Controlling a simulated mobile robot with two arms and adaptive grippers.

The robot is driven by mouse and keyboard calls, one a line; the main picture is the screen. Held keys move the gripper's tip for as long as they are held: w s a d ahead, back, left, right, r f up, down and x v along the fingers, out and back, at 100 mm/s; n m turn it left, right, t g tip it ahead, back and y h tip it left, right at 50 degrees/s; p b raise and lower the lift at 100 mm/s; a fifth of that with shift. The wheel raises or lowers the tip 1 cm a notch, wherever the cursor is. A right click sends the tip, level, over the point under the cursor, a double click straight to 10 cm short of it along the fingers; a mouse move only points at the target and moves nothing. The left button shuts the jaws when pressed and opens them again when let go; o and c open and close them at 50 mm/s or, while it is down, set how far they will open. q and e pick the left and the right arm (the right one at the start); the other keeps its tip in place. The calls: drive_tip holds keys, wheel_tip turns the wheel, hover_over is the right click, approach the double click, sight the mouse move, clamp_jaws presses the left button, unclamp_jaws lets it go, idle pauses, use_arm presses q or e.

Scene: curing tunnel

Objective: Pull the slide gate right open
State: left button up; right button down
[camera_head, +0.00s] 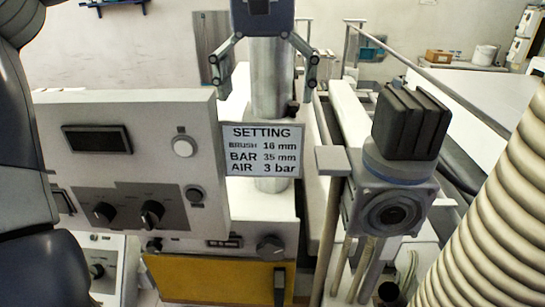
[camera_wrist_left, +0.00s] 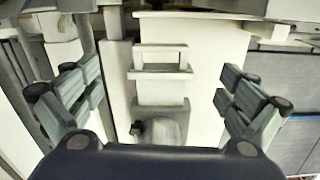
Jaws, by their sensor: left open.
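My left gripper (camera_head: 262,80) is at the top middle of the head view, with its two fingers spread wide on either side of a silver upright pipe (camera_head: 271,75). A pale rectangular frame like a handle (camera_wrist_left: 160,70) lies between the fingers in that view, apart from both. A small dark knob (camera_wrist_left: 138,128) sits beside the pipe. I cannot tell for sure which part is the slide gate. My right gripper is not in view.
A grey control panel (camera_head: 130,145) with knobs stands at left. A setting sign (camera_head: 262,150) hangs in front of the pipe. A dark-capped motor unit (camera_head: 411,120) and a ribbed hose (camera_head: 490,230) crowd the right. A yellow panel (camera_head: 215,279) is low in the middle.

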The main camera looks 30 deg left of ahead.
use_arm(q)
drive_tip(key=shift+n, duration=0.4)
wheel_tip(320, 180, down, 10)
drive_tip(key=shift+w+f+p, duration=0.1)
drive_tip(key=shift+p, duration=1)
drive_tip(key=shift+f, duration=0.4)
